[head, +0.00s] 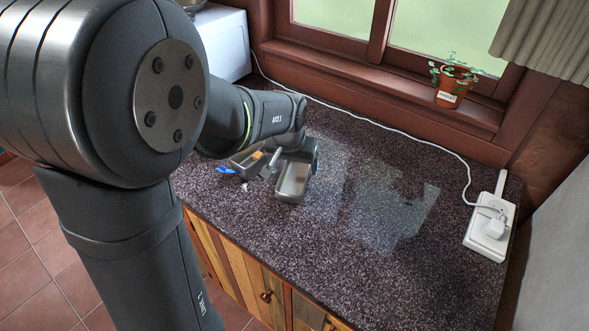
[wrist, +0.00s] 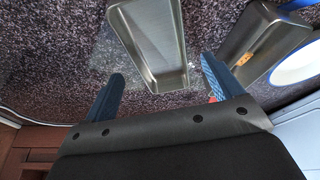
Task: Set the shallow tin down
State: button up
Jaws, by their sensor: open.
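A grey metal tin (head: 292,183) with low sloping sides sits upright on the speckled countertop (head: 330,270). In the wrist view the same tin (wrist: 155,45) lies ahead of the fingertips and between their lines, empty, apart from both fingers. My gripper (wrist: 160,80) is open, with two blue fingers and nothing held. In the head view my gripper (head: 302,152) is over the tin's far end, and its fingers are mostly hidden. A second metal tin (wrist: 262,42) stands beside the first, with a small orange item in it; it also shows in the head view (head: 243,162), partly hidden by my arm.
A white dish with a blue rim (wrist: 298,62) is past the second tin. A blue item (head: 226,170) lies near the counter's front edge. A power strip (head: 489,232) with its cable is at the right. A potted plant (head: 450,88) stands on the sill. The counter's middle is clear.

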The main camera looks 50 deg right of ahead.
aim_at(296, 177)
jog(key=v, duration=0.8)
jog(key=x, duration=1.2)
jog(key=shift+r, duration=1.2)
